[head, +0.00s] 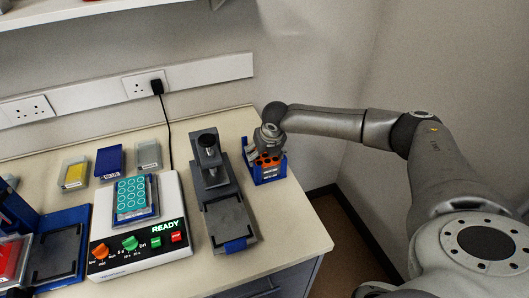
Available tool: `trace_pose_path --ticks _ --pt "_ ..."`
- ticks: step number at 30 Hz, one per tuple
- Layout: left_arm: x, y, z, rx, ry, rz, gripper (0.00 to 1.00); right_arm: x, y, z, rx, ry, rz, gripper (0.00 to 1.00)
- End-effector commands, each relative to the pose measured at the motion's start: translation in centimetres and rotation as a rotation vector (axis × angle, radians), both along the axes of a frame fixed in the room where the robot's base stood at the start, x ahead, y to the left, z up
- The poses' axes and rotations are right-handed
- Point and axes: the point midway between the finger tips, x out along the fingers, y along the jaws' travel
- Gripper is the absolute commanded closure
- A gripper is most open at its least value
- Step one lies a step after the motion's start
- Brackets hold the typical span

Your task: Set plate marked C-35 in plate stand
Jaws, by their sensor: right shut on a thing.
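My right gripper (268,140) reaches in from the right over the back right of the bench. It is shut on an orange plate (268,161) with dark round wells. The orange plate is at the top of a small blue stand (271,174) with a white label on its front. I cannot tell whether the plate rests in the stand or is held just above it. A pale panel stands at the stand's left side. The lettering is too small to read, so I cannot make out C-35. My left gripper is not in view.
A white device with a READY display (167,227) carries a teal-welled plate (131,196). A grey press-like device (212,185) stands left of the blue stand. Several shallow trays, one blue (109,161), lie at the back. The bench's right edge is close to the stand.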

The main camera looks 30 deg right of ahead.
Motion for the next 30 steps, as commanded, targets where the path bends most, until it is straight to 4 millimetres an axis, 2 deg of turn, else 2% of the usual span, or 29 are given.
trace_pose_path --ticks 7,8,12,23,26,30 --pt "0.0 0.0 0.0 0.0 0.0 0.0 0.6 0.0 0.0 -0.2 0.0 0.0 0.0 0.51" --pt "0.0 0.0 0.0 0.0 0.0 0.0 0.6 0.0 0.0 -0.2 0.0 0.0 0.0 0.22" --pt "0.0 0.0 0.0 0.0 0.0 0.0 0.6 0.0 0.0 -0.2 0.0 0.0 0.0 0.04" --pt "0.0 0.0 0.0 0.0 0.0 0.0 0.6 0.0 0.0 -0.1 0.0 0.0 0.0 0.03" --pt "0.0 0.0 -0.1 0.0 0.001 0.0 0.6 -0.1 0.0 0.3 0.001 -0.001 0.0 0.03" --pt "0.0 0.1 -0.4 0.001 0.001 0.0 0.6 -0.7 0.2 2.0 0.001 -0.003 0.0 0.03"
